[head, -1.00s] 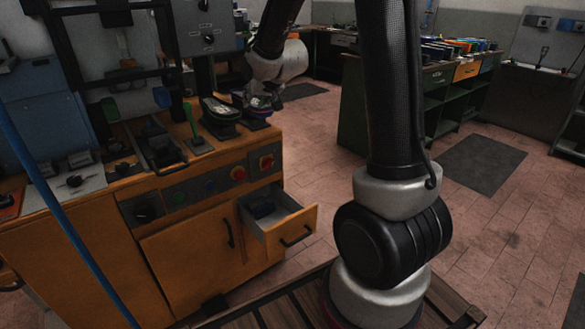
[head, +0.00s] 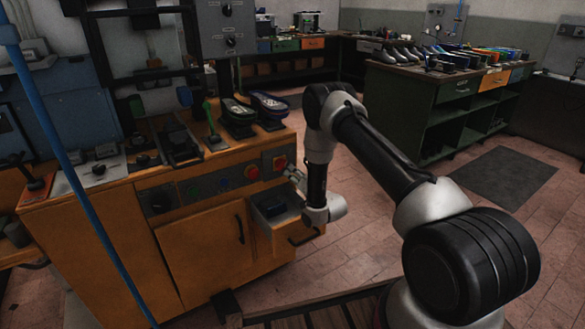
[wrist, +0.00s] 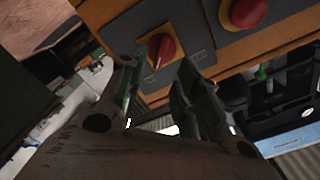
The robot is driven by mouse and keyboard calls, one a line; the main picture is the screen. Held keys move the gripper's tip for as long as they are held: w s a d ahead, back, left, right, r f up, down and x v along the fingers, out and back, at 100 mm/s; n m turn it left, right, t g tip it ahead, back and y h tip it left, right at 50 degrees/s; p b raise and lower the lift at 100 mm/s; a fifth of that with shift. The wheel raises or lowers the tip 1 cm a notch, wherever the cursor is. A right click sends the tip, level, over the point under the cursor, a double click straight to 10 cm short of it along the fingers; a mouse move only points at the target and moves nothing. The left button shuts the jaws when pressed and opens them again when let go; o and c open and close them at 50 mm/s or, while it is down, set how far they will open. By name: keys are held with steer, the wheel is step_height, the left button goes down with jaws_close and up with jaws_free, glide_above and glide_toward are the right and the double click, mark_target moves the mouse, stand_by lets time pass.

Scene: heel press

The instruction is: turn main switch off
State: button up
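The main switch is a red rotary knob on a yellow plate at the right end of the orange cabinet's control panel, in the head view (head: 280,163). In the wrist view the switch (wrist: 160,48) shows upper centre, its handle tilted. My gripper (head: 295,178) is close in front of the panel, just right of and below the switch. In the wrist view my gripper (wrist: 158,75) has its two fingers apart, with the knob beyond and between the tips. The fingers look empty, and I see no contact with the knob.
A red mushroom button on yellow (head: 252,173) sits left of the switch; it also shows in the wrist view (wrist: 246,12). An open drawer (head: 285,230) juts out under the panel, close below my gripper. Shoes on stands (head: 268,108) occupy the cabinet top. Floor to the right is clear.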

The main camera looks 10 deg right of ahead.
mark_target(284, 165)
steer(key=x, duration=0.7)
steer(key=shift+w, duration=0.1)
jaws_close()
